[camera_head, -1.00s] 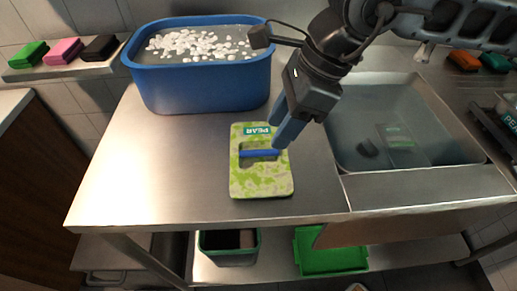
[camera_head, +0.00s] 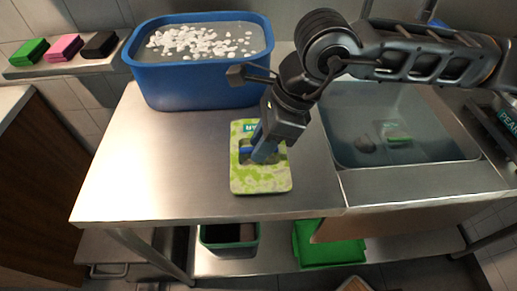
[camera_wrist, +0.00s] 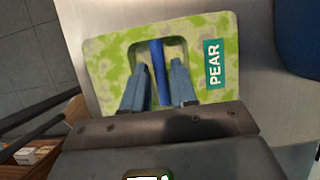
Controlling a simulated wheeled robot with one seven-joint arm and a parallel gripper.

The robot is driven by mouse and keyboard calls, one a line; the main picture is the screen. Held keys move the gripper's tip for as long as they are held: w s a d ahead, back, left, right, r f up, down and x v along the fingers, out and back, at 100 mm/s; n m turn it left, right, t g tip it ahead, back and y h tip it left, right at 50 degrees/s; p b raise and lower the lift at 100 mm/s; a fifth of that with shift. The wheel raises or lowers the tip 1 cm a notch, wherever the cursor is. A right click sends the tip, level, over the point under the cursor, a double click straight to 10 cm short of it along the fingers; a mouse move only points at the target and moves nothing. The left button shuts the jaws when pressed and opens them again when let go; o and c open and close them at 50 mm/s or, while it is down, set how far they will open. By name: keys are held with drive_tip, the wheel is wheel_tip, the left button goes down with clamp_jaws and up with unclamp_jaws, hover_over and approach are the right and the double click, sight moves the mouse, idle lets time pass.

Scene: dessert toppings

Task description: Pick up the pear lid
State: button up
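The pear lid (camera_head: 262,183) is a flat green-yellow mottled plate with a teal "PEAR" label and a blue bar handle across a recess. It lies on the steel counter, and it fills much of the wrist view (camera_wrist: 105,60). My gripper (camera_head: 258,157) is down at the handle, partly hiding it in the head view. In the wrist view my two fingers (camera_wrist: 158,85) are apart, one on each side of the blue handle (camera_wrist: 158,70), with small gaps between them and the bar.
A blue tub (camera_head: 200,92) of water with white pieces stands behind the lid. A sink basin (camera_head: 440,157) is to the right. The counter (camera_head: 150,170) left of the lid is clear. Coloured sponges (camera_head: 65,47) sit on a shelf at the back left.

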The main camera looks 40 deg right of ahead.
sight(250, 147)
clamp_jaws()
drive_tip(key=shift+r, duration=0.15)
drive_tip(key=shift+r, duration=0.55)
wheel_tip(250, 147, up, 2)
drive_tip(key=shift+r+b, duration=0.2)
drive_tip(key=shift+b, duration=0.15)
drive_tip(key=s+d+r+b, duration=0.2)
drive_tip(key=s+d+r, duration=0.5)
drive_tip(key=s+d, duration=0.1)
drive_tip(key=shift+d+r, duration=0.15)
drive_tip(key=shift+d, duration=0.05)
